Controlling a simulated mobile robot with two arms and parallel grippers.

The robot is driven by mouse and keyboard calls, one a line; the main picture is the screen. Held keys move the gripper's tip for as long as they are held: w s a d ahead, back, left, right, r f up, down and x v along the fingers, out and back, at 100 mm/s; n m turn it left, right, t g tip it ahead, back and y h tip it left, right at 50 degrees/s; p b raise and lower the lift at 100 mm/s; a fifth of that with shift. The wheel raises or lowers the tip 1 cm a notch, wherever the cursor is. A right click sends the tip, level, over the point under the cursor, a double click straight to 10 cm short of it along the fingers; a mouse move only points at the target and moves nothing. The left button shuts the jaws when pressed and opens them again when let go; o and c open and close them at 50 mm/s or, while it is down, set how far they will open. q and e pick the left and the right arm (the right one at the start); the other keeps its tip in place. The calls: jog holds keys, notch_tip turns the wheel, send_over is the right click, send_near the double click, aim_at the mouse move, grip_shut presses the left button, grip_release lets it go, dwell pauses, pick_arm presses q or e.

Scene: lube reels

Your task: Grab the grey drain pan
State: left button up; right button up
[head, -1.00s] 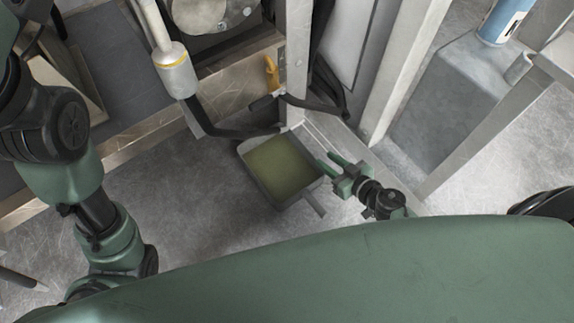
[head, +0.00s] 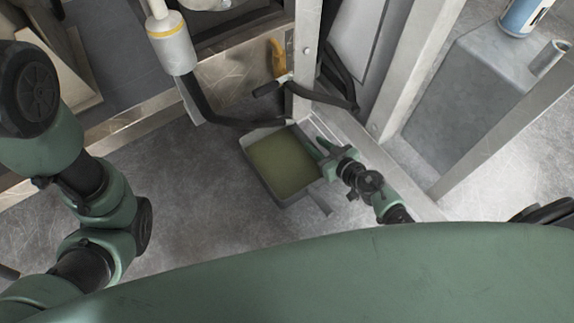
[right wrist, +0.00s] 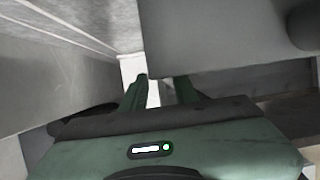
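The grey drain pan (head: 260,181) is a square, shallow tray on the floor in the middle of the head view. Greenish fluid lies in it, and a flat handle or spout sticks out at its lower right. My right gripper (head: 317,148) is at the pan's right side, fingers apart, with nothing seen held. Whether it touches the rim I cannot tell. In the right wrist view the gripper (right wrist: 160,92) has a clear gap between its fingers, and a grey panel fills the upper right. My left arm comes in at the left; its gripper is not seen.
A metal post (head: 303,60) stands behind the pan. A grey tank (head: 457,110) stands at the right. Floor left of the pan is clear.

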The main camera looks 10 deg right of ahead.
grip_shut()
jog(key=shift+r, duration=0.1)
dwell(1.3)
